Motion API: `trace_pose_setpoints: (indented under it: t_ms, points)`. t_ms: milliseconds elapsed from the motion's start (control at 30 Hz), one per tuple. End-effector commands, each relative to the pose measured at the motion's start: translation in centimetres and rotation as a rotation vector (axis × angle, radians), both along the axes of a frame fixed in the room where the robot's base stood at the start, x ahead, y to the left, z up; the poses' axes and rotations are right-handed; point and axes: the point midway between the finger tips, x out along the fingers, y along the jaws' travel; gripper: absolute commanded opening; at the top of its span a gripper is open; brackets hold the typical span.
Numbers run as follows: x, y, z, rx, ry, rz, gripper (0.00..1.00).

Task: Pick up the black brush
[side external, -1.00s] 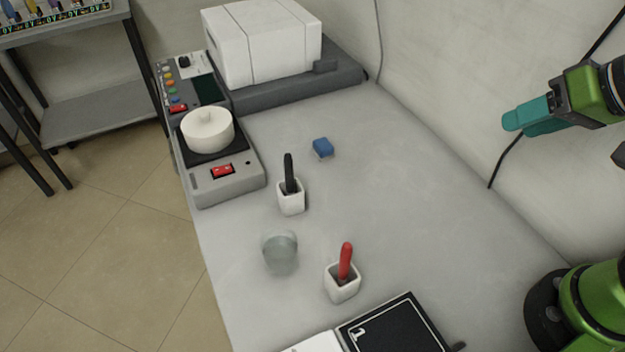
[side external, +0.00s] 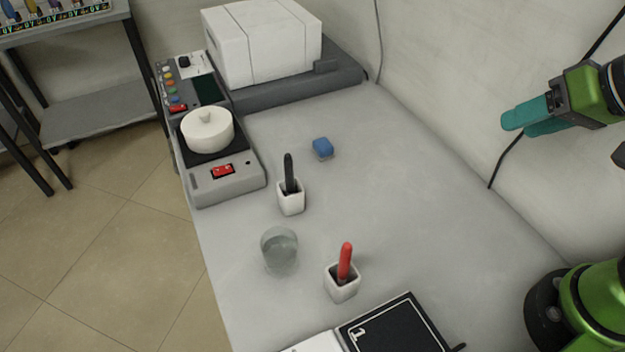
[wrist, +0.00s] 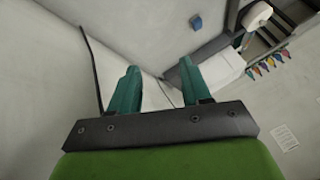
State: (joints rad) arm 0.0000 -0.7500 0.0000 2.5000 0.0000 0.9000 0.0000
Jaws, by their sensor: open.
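The black brush (side external: 289,176) stands upright in a small white square cup (side external: 291,202) near the middle of the grey table, in the side external view. Its lower end is hidden inside the cup. My gripper (side external: 514,124) has teal fingers and is high at the right, well away from the brush. In the wrist view the gripper (wrist: 158,84) has its two fingers apart with nothing between them. I do not see the brush in the wrist view.
A red-handled tool (side external: 345,262) stands in another white cup (side external: 342,290). A clear glass (side external: 279,250), a blue block (side external: 323,148), a scale-like device (side external: 225,183) with a white pot (side external: 207,129), a white box machine (side external: 262,42) and a black board (side external: 395,328) surround free table.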

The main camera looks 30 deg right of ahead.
Motion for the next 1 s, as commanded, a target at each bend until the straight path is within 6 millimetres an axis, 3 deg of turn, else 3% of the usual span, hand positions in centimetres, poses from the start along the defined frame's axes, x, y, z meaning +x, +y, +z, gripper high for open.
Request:
trace_pose_setpoints:
  t_ms: [200, 367, 567, 700, 900, 1000]
  points:
    - [0.2, 0.9, -1.0, -0.002, 0.047, 0.036, 0.48]
    - [2.9, 3.6, -1.4, -0.035, 0.124, 0.146, 0.48]
    - [7.9, 9.3, -1.3, -0.134, 0.177, 0.420, 0.48]
    - [11.2, 14.3, -1.9, -0.210, 0.186, 0.650, 0.48]
    - [15.1, 21.9, -3.3, -0.307, 0.147, 0.997, 0.48]
    - [16.7, 24.5, -3.2, -0.353, 0.094, 1.143, 0.48]
